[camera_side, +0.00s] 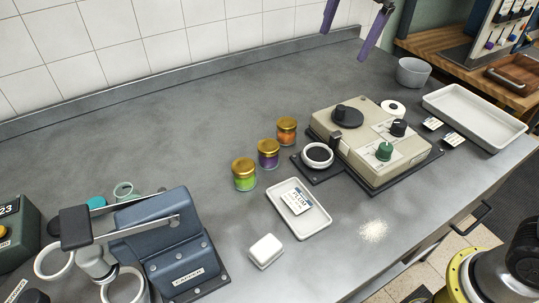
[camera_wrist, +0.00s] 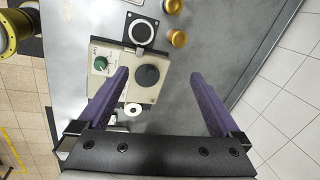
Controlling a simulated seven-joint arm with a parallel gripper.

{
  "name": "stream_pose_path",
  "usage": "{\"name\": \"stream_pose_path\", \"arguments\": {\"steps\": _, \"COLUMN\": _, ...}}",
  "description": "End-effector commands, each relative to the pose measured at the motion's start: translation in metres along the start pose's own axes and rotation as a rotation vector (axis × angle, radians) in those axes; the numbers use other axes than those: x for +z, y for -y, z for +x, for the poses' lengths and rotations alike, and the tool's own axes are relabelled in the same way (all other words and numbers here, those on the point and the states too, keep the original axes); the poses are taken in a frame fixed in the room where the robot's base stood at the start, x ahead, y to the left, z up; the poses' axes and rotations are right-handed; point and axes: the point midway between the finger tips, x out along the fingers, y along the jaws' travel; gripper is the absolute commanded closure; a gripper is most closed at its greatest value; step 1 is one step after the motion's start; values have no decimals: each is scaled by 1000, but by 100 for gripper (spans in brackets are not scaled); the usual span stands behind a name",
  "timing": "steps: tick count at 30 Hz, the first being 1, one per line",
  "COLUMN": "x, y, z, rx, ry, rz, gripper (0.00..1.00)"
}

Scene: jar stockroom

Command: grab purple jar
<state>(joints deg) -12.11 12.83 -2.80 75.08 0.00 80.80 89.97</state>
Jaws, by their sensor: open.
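The purple jar (camera_side: 268,158) has a gold lid and stands upright on the grey counter, between the orange jar (camera_side: 286,135) and the green jar (camera_side: 244,179). My gripper (camera_side: 344,46) is in the air at the top of the side view, beyond the jars toward the wall, apart from all of them. Its two purple fingers are spread wide with nothing between them. In the wrist view, my gripper (camera_wrist: 160,73) is over the counter. Two gold lids show at the top; by their order, the purple jar (camera_wrist: 172,5) is the one cut by the edge.
A beige machine (camera_side: 375,140) with knobs and a round pad (camera_side: 317,155) stands right of the jars. A white tray (camera_side: 318,222) with a label and a white block (camera_side: 266,251) lie in front. A blue device (camera_side: 175,245) stands at left. The counter behind the jars is clear.

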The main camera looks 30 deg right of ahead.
Motion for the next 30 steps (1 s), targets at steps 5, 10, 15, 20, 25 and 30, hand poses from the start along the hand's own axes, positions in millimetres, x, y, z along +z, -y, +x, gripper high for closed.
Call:
{"name": "stream_pose_path", "arguments": {"steps": 5, "x": 33, "y": 51, "z": 64, "rx": 88, "ry": 9, "rz": 37, "gripper": 0}}
{"name": "stream_pose_path", "arguments": {"steps": 10, "x": 63, "y": 74, "z": 128, "rx": 157, "ry": 11, "rz": -6, "gripper": 0}}
{"name": "stream_pose_path", "arguments": {"steps": 15, "x": 81, "y": 72, "z": 174, "rx": 228, "ry": 7, "rz": -39, "gripper": 0}}
{"name": "stream_pose_path", "arguments": {"steps": 20, "x": 89, "y": 66, "z": 192, "rx": 250, "ry": 6, "rz": -54, "gripper": 0}}
{"name": "stream_pose_path", "arguments": {"steps": 25, "x": 88, "y": 58, "z": 221, "rx": 253, "ry": 6, "rz": -53, "gripper": 0}}
{"name": "stream_pose_path", "arguments": {"steps": 30, "x": 88, "y": 51, "z": 250, "rx": 249, "ry": 6, "rz": -53, "gripper": 0}}
